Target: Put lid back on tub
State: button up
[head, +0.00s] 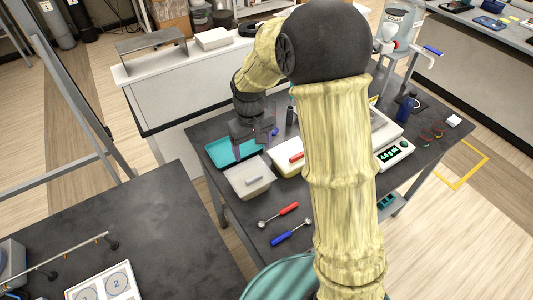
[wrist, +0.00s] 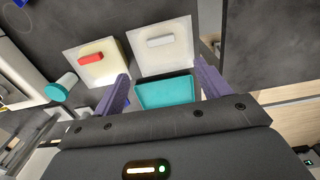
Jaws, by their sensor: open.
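A teal open tub (head: 219,152) sits on the dark bench, partly hidden by my gripper in the head view. In the wrist view the teal tub (wrist: 168,93) shows between my fingers. Beside it is a pale grey square piece with a light grey handle (head: 254,182), also in the wrist view (wrist: 160,42). Next to that is a cream square piece with a red handle (head: 297,157), also in the wrist view (wrist: 90,59). I cannot tell whether each is a loose lid or a covered tub. My gripper (head: 251,150) is open and empty above the teal tub (wrist: 160,85).
Red-handled (head: 278,215) and blue-handled (head: 291,232) spoons lie near the bench's front edge. A scale with green digits (head: 394,154) stands to the right. A teal-topped cup (wrist: 60,86) stands near the cream piece. A white-topped counter (head: 170,85) is behind. My arm hides the middle.

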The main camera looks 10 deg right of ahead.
jog(key=s+d+r+m+t, duration=0.1)
jog(key=s+d+m, duration=0.1)
jog(key=s+d, duration=0.3)
jog(key=s+d+r+m+t, duration=0.1)
jog(key=s+d, duration=0.4)
jog(key=s, duration=0.5)
jog(key=shift+r+m+t, duration=0.15)
jog(key=shift+m+t, duration=0.15)
jog(key=shift+m, duration=0.4)
dwell(1.1)
